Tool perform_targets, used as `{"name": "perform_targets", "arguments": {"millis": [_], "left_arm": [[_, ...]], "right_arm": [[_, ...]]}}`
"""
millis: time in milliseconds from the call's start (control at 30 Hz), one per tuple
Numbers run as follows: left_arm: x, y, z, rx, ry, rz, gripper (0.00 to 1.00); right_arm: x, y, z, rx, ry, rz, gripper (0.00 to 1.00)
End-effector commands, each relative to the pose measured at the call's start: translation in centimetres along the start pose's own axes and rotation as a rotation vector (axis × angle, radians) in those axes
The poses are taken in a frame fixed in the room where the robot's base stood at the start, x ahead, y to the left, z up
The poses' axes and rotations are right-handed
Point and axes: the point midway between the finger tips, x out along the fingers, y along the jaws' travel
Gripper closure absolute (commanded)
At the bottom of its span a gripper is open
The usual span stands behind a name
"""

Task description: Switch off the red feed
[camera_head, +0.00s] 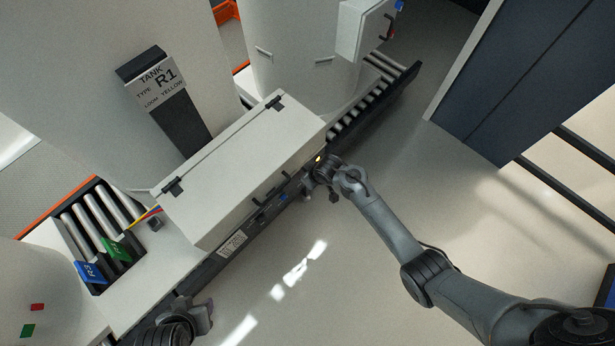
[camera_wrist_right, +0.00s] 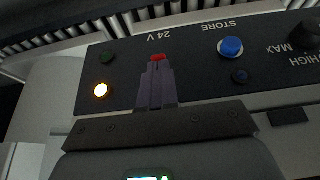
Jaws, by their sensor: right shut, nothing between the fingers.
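A dark control panel (camera_wrist_right: 205,72) fills the right wrist view, with its lettering upside down. A small red part (camera_wrist_right: 158,58), perhaps a switch or button, shows just beyond the fingertips of my right gripper (camera_wrist_right: 157,64), near the "24 V" lettering. The gripper is shut and empty; I cannot tell whether it touches the red part. In the head view my right gripper (camera_head: 318,180) is at the front edge of the white box unit. An amber lamp (camera_wrist_right: 101,90) glows on the panel. My left gripper (camera_head: 200,318) is low at the bottom edge, its jaws unclear.
The white box (camera_head: 245,165) stands before tank R1 (camera_head: 100,90). The floor (camera_head: 330,270) in front is clear.

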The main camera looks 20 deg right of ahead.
Motion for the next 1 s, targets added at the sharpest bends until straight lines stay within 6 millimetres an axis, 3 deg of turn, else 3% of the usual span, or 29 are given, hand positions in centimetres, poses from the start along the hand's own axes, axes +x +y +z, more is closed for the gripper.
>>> {"name": "perform_targets", "arguments": {"millis": [1000], "left_arm": [[0.18, 0.15, 0.02, -0.005, 0.001, 0.004, 0.57]], "right_arm": [[0.24, -0.17, 0.6, -0.003, 0.108, -0.002, 1.0]]}}
